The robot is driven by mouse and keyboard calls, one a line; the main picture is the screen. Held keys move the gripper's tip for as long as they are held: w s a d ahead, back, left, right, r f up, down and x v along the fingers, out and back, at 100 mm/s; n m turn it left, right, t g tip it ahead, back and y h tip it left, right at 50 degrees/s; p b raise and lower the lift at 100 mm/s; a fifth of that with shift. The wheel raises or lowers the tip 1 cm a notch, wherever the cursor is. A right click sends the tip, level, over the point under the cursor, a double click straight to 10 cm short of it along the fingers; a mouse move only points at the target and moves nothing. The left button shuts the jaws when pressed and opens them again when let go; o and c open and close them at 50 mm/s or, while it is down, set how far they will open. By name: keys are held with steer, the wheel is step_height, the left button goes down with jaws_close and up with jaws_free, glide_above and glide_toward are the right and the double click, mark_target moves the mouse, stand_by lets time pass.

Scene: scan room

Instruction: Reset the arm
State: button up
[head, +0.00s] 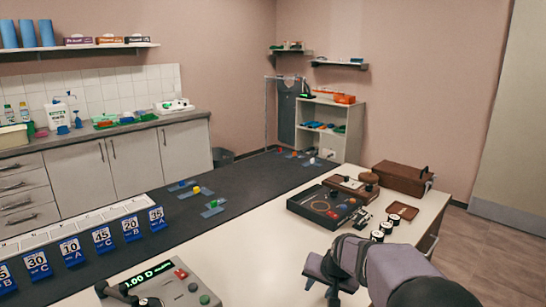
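My arm comes in from the bottom right of the head view, grey-purple with dark joints. My gripper (322,281) is at its end, over the front part of the white table top (262,262). It is seen from behind and the side, and its fingertips are small and partly hidden. I cannot tell whether they are apart or together. I see nothing clearly held in it.
A grey device with a lit display (150,272) stands left of my gripper. A black control panel (328,206), several round black-and-white pieces and a brown box (402,178) lie behind it. Numbered blue cards (102,238) line the dark mat (180,215). The table between is clear.

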steer(key=s+d+r+n+h+p, duration=0.2)
steer(key=s+d+n+p, duration=0.15)
steer(key=s+d, duration=0.4)
steer(key=s+d+r+n+h+p, duration=0.25)
steer(key=s+d+p, duration=0.2)
steer(key=d, duration=0.65)
steer(key=s+a+f+m+g+y+b, duration=0.25)
steer(key=s+a+f+g+b, duration=0.25)
steer(key=s+a+f+b, duration=0.95)
steer(key=s+a+r+p, duration=0.1)
steer(key=s+r+p, duration=0.1)
steer(key=r+p, duration=0.6)
steer(key=s+r+p, duration=0.2)
steer(key=r+p, duration=0.6)
steer(key=p, duration=0.3)
steer(key=shift+s+a+r+g+y, duration=0.15)
steer(key=shift+a+r+g+y, duration=0.15)
steer(key=shift+a+r+y, duration=0.1)
steer(key=shift+f+n, duration=0.1)
steer(key=shift+n, duration=0.15)
